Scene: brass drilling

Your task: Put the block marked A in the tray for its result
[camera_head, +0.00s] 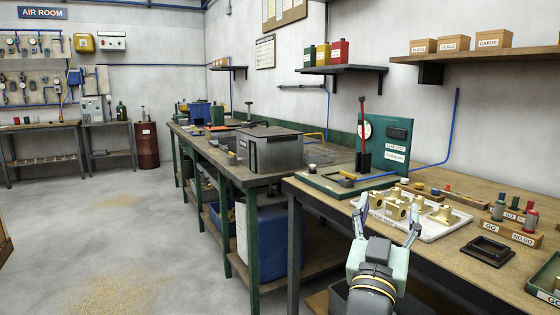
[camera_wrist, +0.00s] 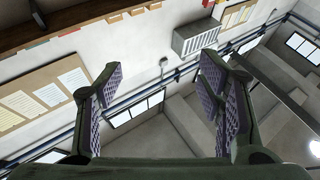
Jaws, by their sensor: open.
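Several brass blocks (camera_head: 397,208) sit in a white tray (camera_head: 458,222) on the right-hand bench in the head view. Their marks are too small to read, so I cannot tell which is A. A small black tray (camera_head: 487,251) lies empty to the right. A green tray (camera_head: 545,283) is cut off by the right edge; its front label starts with "GO". My gripper (camera_head: 388,218) is open and empty, fingers pointing up, in front of the white tray and partly covering it. In the wrist view my gripper (camera_wrist: 160,75) has nothing between its fingers.
A wooden holder (camera_head: 511,231) labelled GO and NO GO carries coloured-handled gauges behind the black tray. A green test stand (camera_head: 385,140) with a dial and red lever stands behind the white tray. A grey metal box (camera_head: 268,149) is on the left bench.

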